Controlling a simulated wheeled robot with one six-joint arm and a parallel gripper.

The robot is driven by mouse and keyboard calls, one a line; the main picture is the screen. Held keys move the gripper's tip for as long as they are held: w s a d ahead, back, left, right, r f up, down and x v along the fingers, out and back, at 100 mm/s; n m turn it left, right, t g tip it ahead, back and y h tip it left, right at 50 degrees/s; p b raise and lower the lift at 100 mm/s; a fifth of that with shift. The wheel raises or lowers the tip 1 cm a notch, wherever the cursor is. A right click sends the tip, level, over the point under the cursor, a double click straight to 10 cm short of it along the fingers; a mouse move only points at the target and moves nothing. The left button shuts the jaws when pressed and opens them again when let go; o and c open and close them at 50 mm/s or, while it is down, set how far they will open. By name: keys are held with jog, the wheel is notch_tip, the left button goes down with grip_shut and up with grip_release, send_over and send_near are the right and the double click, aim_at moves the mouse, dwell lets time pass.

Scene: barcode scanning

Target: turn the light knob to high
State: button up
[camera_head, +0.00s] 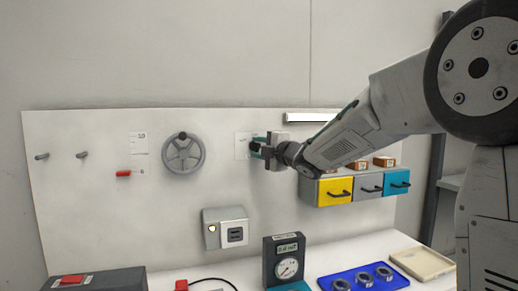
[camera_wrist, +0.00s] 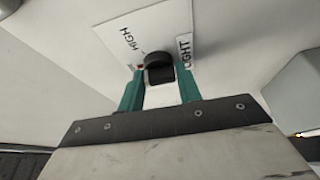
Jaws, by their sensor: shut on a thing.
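The light knob (camera_wrist: 157,60) is a dark round knob on a white label plate (camera_wrist: 128,33) fixed to the panel. The plate carries the words HIGH and LIGHT, seen tilted in the wrist view. My gripper (camera_wrist: 160,82) has its two green fingers on either side of the knob and is shut on it. In the head view my gripper (camera_head: 257,149) reaches the panel from the right and hides most of the knob. The plate's left part (camera_head: 241,146) shows there. The knob's exact pointer direction cannot be told.
A lamp bar (camera_head: 309,117) is above right of my gripper. Yellow (camera_head: 334,191), grey and teal drawers stand below right, with small boxes on top. A grey handwheel (camera_head: 183,153) is to the left. A socket box (camera_head: 225,228) and a gauge (camera_head: 286,264) are lower down.

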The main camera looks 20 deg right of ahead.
jog(key=m, duration=0.2)
jog(key=m+t, duration=0.1)
jog(key=m, duration=0.1)
jog(key=m+t, duration=0.1)
jog(key=shift+f+m, duration=0.25)
jog(key=shift+m, duration=0.15)
jog(key=m+t+h, duration=0.1)
jog(key=m, duration=0.2)
jog(key=m+t+h, duration=0.1)
jog(key=m, duration=0.3)
jog(key=shift+a+t, duration=0.15)
jog(key=shift+t, duration=0.15)
jog(key=shift+m+h, duration=0.3)
jog(key=shift+m, duration=0.1)
jog(key=o, duration=0.9)
jog(key=shift+o, duration=0.2)
jog(key=v, duration=0.7)
jog(key=shift+s+f, duration=0.15)
jog(key=shift+s, duration=0.2)
